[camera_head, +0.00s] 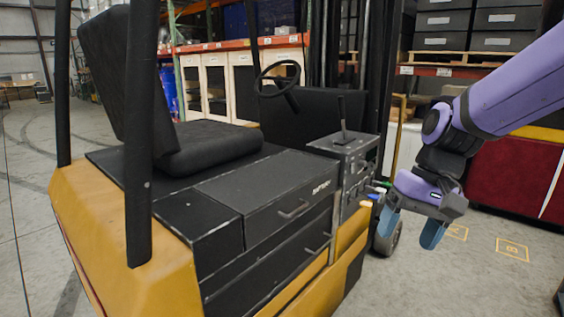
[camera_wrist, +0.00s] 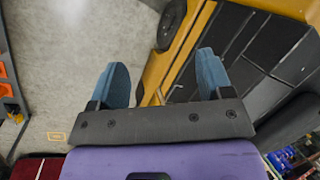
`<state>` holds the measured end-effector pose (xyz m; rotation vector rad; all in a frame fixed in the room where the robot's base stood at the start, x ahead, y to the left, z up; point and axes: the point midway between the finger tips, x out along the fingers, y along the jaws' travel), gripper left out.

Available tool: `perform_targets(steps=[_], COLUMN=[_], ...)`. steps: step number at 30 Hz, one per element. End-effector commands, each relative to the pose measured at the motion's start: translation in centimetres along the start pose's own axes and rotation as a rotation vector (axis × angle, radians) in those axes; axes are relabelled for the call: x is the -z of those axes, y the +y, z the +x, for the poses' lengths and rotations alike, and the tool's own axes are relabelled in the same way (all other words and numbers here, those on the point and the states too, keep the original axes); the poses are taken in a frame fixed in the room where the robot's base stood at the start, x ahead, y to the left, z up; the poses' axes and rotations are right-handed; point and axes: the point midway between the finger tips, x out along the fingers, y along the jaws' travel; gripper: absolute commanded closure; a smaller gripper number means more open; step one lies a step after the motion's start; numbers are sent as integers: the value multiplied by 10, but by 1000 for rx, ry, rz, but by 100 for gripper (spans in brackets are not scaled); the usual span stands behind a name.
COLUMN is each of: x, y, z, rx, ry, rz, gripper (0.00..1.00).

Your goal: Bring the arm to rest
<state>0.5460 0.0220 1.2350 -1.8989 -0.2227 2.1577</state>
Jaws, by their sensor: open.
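My gripper (camera_head: 411,228) hangs at the right of the head view, at the end of my purple arm. Its two blue fingers point down and stand apart with nothing between them. In the wrist view my gripper (camera_wrist: 160,85) also shows open and empty, with floor and the forklift's yellow side beyond the fingers. The gripper is beside the forklift (camera_head: 120,235), close to its control box in the picture. I cannot tell the exact gap.
The forklift has a black seat (camera_head: 210,145), a steering wheel (camera_head: 278,78) and a grey control box (camera_head: 345,150). Shelves with dark totes (camera_head: 445,22) stand behind. A red box (camera_head: 510,175) is at the right. Floor (camera_head: 490,270) is bare at the lower right.

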Motion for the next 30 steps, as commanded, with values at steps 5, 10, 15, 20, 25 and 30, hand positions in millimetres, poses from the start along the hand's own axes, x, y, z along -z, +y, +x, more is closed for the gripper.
perform_targets(steps=[5, 10, 15, 20, 25, 30], x=[-29, -56, -83, -105, -118, -121], y=[18, 35, 52, 65, 72, 75], z=[-31, -54, -72, -84, -89, -91], rx=[-51, -107, -169, -224, -259, -270], ry=[143, 274, 405, 508, 571, 586], rz=[-44, -78, -107, -126, -137, -140], gripper=[27, 27, 27, 27, 27, 27])
